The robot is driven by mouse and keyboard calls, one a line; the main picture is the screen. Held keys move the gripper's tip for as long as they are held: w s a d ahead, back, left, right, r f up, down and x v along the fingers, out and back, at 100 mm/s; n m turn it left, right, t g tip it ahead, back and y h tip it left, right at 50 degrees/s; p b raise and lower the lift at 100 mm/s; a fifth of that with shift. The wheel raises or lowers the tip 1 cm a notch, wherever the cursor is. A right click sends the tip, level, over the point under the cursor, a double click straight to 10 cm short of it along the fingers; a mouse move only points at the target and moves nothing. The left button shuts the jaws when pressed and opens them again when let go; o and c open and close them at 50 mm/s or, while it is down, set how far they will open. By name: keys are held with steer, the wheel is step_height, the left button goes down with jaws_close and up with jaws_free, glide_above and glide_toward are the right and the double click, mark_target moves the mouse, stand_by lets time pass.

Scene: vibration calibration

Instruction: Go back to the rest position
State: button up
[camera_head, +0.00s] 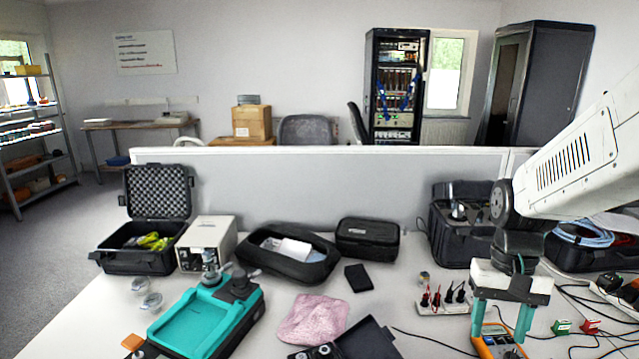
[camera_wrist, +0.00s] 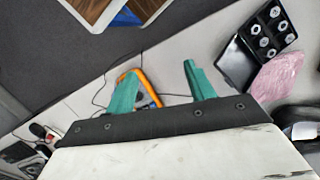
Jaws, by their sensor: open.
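My gripper (camera_head: 501,325) hangs at the right of the table in the head view, with its two teal fingers pointing down and spread apart. Nothing shows between the fingers. An orange multimeter (camera_head: 497,348) lies on the table at the lower edge of the picture, behind or below the fingertips; I cannot tell the height gap. In the wrist view my gripper (camera_wrist: 160,72) also shows its fingers apart, and the orange edge of the multimeter (camera_wrist: 150,86) shows beyond them, partly hidden by the left finger.
A power strip (camera_head: 443,303) with black plugs stands left of my gripper. Cables and small red and green blocks (camera_head: 562,327) lie to the right. An open black case (camera_head: 460,235) stands behind. A pink cloth (camera_head: 313,319) and a teal device (camera_head: 205,318) lie further left.

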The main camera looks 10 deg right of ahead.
steer(key=s+a+r+n+t, duration=0.3)
steer(key=s+a+r+n, duration=0.2)
steer(key=a, duration=0.8)
step_height(320, 180, up, 4)
steer(key=shift+s+f+n+h, duration=0.1)
steer(key=shift+s+n+h, duration=0.3)
steer(key=shift+s, duration=0.25)
